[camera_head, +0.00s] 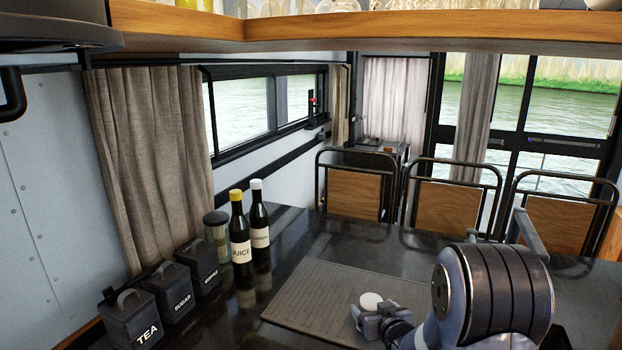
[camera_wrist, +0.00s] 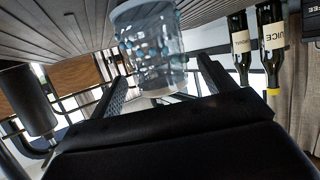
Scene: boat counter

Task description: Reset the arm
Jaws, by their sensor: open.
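My gripper (camera_head: 382,322) is low over the grey ribbed mat (camera_head: 310,292) on the dark counter, at the bottom of the head view. In the wrist view, which is tilted and nearly upside down, my gripper (camera_wrist: 164,66) has its two fingers spread apart. A clear glass with blue dots (camera_wrist: 150,38) shows between and beyond the fingertips. I cannot tell whether a finger touches it. A small white round top (camera_head: 371,300) shows just beyond my gripper in the head view; I cannot tell whether it belongs to the glass.
A juice bottle (camera_head: 240,232), a second dark bottle (camera_head: 259,222) and a jar (camera_head: 216,230) stand left of the mat. Black canisters (camera_head: 178,292) line the left edge. Chairs (camera_head: 447,205) stand behind the counter, and a wooden shelf (camera_head: 390,30) hangs above.

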